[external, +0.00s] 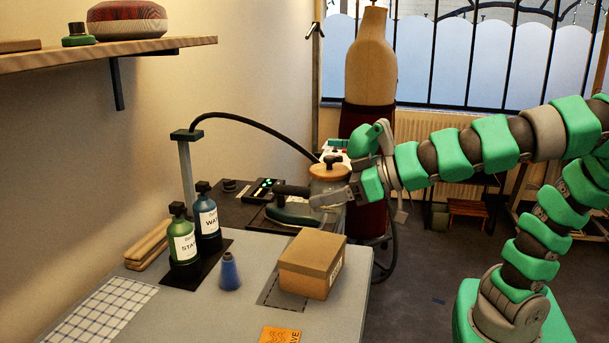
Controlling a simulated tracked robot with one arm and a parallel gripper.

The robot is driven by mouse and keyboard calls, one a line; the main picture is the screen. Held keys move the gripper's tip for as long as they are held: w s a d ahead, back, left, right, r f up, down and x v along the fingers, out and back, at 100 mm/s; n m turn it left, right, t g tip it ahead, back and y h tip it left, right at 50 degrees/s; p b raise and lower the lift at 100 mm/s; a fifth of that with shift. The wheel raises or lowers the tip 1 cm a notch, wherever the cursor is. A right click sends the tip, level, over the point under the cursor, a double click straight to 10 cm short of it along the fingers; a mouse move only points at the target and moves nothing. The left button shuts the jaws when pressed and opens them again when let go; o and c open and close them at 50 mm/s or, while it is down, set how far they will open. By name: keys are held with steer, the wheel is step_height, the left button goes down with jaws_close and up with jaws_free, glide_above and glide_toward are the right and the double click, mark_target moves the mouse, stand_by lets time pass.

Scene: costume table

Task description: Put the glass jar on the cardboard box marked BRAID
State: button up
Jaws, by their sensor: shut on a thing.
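The glass jar (323,186) has a wooden lid with a dark knob and stands out behind the cardboard box in the external view. My gripper (328,197) reaches in from the right and is shut on the jar's body, covering part of it. The jar looks upright; its base is hidden, so I cannot tell its height above what lies below. The cardboard box (305,263) sits closed at the table's right edge, nearer the camera than the jar. A white label is on its right side, too oblique to read surely.
An iron (291,214) lies on the dark station beside the jar. An orange card (280,335) lies at the front. A dress form (371,70) stands behind.

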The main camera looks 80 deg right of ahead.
steer(key=s+d+r+m+g+h+b, duration=0.2)
steer(key=s+d+m+g+h, duration=0.1)
steer(key=s+d+m+h, duration=0.55)
steer(key=g, duration=0.1)
glide_above(314, 247)
steer(key=shift+m+h, duration=0.25)
steer(key=shift+h, duration=0.2)
step_height(314, 247, down, 12)
steer(key=shift+d+r+b, duration=0.1)
steer(key=shift+r+b, duration=0.05)
steer(key=shift+b, duration=0.15)
steer(key=shift+f+b, duration=0.45)
steer(key=shift+f, duration=1.3)
steer(key=o, duration=1.5)
steer(key=shift+c, duration=0.2)
